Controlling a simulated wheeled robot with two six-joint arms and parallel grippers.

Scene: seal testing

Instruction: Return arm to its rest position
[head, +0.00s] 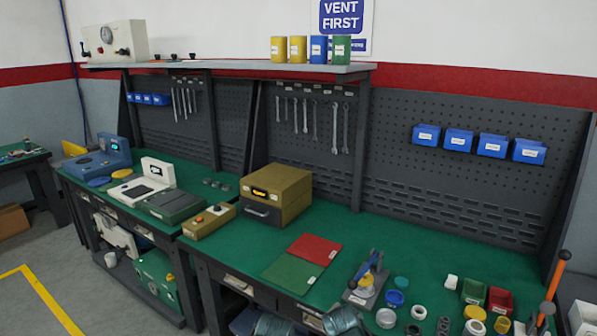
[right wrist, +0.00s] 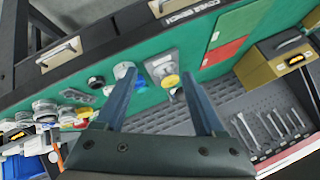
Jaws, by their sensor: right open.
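My right gripper (right wrist: 158,76) shows in the right wrist view with its two blue fingers spread apart. Nothing is held between them. It is above the green bench top (right wrist: 206,74), and the small press with a yellow part (right wrist: 166,78) appears beyond and between the fingertips. The distance to it cannot be told. My left gripper is not seen.
The green bench (head: 405,232) carries the press (head: 366,278), a red mat (head: 315,248), a green mat (head: 291,274), a brass-coloured box (head: 277,190) and several small jars and bins at right. An orange-handled lever (head: 553,282) stands at far right. A shelf (head: 230,67) overhangs the back.

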